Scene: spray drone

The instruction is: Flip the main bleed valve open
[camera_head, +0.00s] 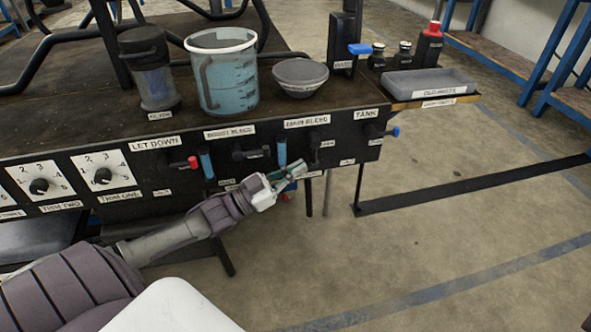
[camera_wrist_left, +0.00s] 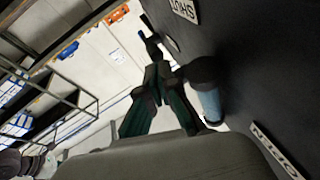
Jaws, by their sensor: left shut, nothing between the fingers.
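The MAIN BLEED label (camera_head: 307,122) is on the black front panel. Below it, a blue valve handle (camera_head: 282,152) stands roughly upright, with black valve parts to its right. My left gripper (camera_head: 292,171) is shut and empty, just below and in front of this handle, and covers what lies behind it. In the left wrist view the green-padded fingers (camera_wrist_left: 158,76) meet at their tips. A blue handle with a dark end (camera_wrist_left: 208,98) is close to their right, with a visible gap. A SHUT label (camera_wrist_left: 184,9) and an OPEN label (camera_wrist_left: 276,148) show on the panel. My right gripper is not in view.
To the left is a similar blue handle (camera_head: 206,164) under the BOOST BLEED label, beside a red-tipped LET DOWN valve (camera_head: 191,163). A blue-tipped TANK valve (camera_head: 394,132) is to the right. A bucket (camera_head: 222,80) stands on the bench above. Open floor lies in front.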

